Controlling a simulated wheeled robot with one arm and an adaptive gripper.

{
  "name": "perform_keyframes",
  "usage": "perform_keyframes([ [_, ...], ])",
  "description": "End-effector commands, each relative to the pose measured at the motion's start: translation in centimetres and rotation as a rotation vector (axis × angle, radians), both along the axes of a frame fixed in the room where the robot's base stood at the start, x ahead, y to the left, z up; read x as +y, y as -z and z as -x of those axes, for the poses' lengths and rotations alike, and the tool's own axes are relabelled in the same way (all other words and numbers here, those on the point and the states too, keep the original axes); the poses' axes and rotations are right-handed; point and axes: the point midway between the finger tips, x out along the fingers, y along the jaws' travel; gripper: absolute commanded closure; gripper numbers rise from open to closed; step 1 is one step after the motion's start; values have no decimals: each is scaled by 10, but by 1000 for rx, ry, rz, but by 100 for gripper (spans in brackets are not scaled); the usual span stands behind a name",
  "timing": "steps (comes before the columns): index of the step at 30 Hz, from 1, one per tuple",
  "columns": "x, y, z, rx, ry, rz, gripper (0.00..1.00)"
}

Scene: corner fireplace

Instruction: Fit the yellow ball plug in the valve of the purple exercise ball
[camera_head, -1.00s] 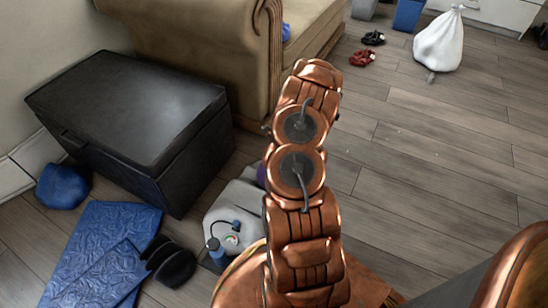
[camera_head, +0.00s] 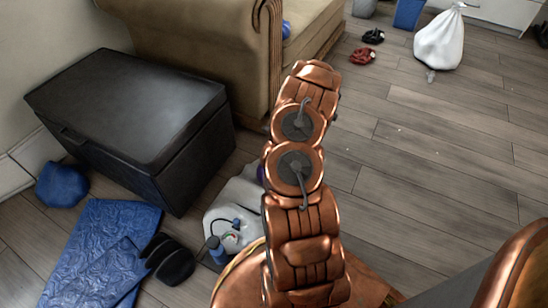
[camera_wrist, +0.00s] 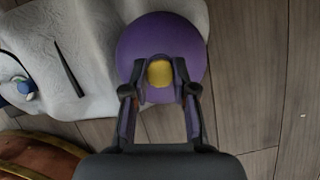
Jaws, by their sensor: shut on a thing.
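The purple exercise ball (camera_wrist: 163,34) is at the top middle of the wrist view, just beyond my fingertips. My gripper (camera_wrist: 160,74) is shut on the yellow ball plug (camera_wrist: 159,73), which shows between the two fingertips against the purple of the ball. Whether the plug touches the ball cannot be told. The valve is not visible. In the head view my copper arm hides the gripper, the plug and nearly all of the ball.
A pale cloth-like thing (camera_wrist: 90,60) with a dark thin stick (camera_wrist: 69,69) lies left of the ball. A black chest (camera_head: 135,105), a blue mat (camera_head: 95,250) and black footwear (camera_head: 168,260) are on the left.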

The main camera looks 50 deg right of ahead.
Motion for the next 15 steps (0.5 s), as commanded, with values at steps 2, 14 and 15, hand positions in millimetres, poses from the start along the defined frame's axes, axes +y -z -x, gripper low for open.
perform_keyframes([
  [2,0,1,0,0,0,0,94],
  [14,0,6,0,0,1,0,94],
  [15,0,7,0,0,1,0,94],
])
